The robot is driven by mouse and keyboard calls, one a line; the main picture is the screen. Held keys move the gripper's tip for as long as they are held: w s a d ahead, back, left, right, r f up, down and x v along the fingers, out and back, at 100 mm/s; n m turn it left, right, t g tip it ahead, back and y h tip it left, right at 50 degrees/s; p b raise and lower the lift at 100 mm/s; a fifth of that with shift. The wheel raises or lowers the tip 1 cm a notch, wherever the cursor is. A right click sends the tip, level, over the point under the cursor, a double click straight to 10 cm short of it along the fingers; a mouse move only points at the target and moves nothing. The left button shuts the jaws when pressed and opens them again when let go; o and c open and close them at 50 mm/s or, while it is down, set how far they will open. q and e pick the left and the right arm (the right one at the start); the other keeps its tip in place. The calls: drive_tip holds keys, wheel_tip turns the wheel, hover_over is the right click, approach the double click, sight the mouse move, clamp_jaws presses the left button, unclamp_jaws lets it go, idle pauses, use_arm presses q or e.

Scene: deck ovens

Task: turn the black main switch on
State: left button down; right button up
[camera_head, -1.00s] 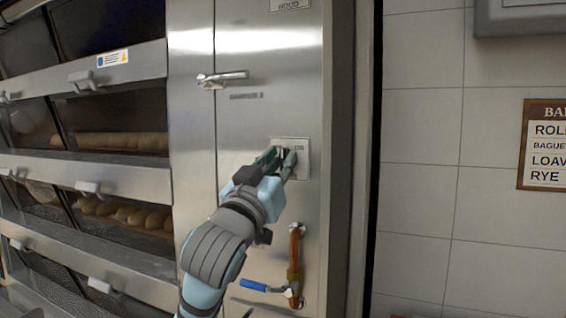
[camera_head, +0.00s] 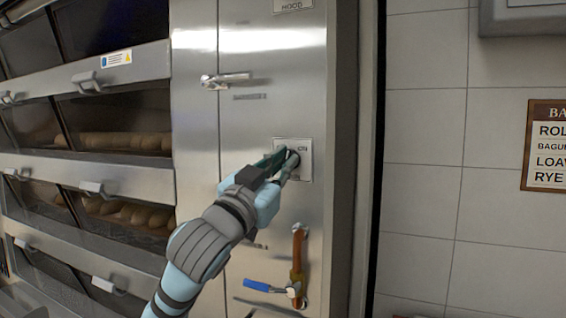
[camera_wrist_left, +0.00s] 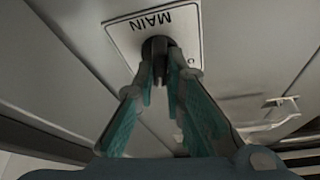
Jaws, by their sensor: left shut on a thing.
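The black main switch (camera_wrist_left: 158,50) sits on a pale plate (camera_wrist_left: 182,22) marked MAIN in the left wrist view. In the head view the plate (camera_head: 306,172) with "ON" at its upper right is on the steel panel right of the ovens. My left gripper (camera_head: 287,160) is at the plate, its fingers shut on the switch's knob. In the left wrist view the fingertips (camera_wrist_left: 160,72) meet at the knob from both sides. The fingers hide most of the knob in the head view. My right gripper is not in view.
A blue-handled valve (camera_head: 262,286) on a copper pipe (camera_head: 298,254) is below the plate. A latch handle (camera_head: 226,80) is higher up. Deck ovens with bread (camera_head: 125,212) stand left. The tiled wall (camera_head: 420,130) is right.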

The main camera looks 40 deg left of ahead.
use_arm(q)
drive_tip(key=m+h+p, duration=0.1)
drive_tip(key=m+h, duration=0.1)
drive_tip(key=m, duration=0.2)
drive_tip(key=m+h, duration=0.1)
drive_tip(key=m, duration=0.3)
drive_tip(key=shift+r+g+h+p, duration=0.1)
drive_tip(key=shift+g+h+p, duration=0.3)
drive_tip(key=shift+m, duration=0.3)
drive_tip(key=c, duration=1.7)
unclamp_jaws()
drive_tip(key=shift+o, duration=0.2)
drive_tip(key=shift+a+r, duration=0.15)
drive_tip(key=shift+r, duration=0.05)
drive_tip(key=r, duration=0.9)
drive_tip(key=shift+d+r, duration=0.2)
drive_tip(key=shift+r, duration=0.05)
drive_tip(key=shift+a, duration=0.1)
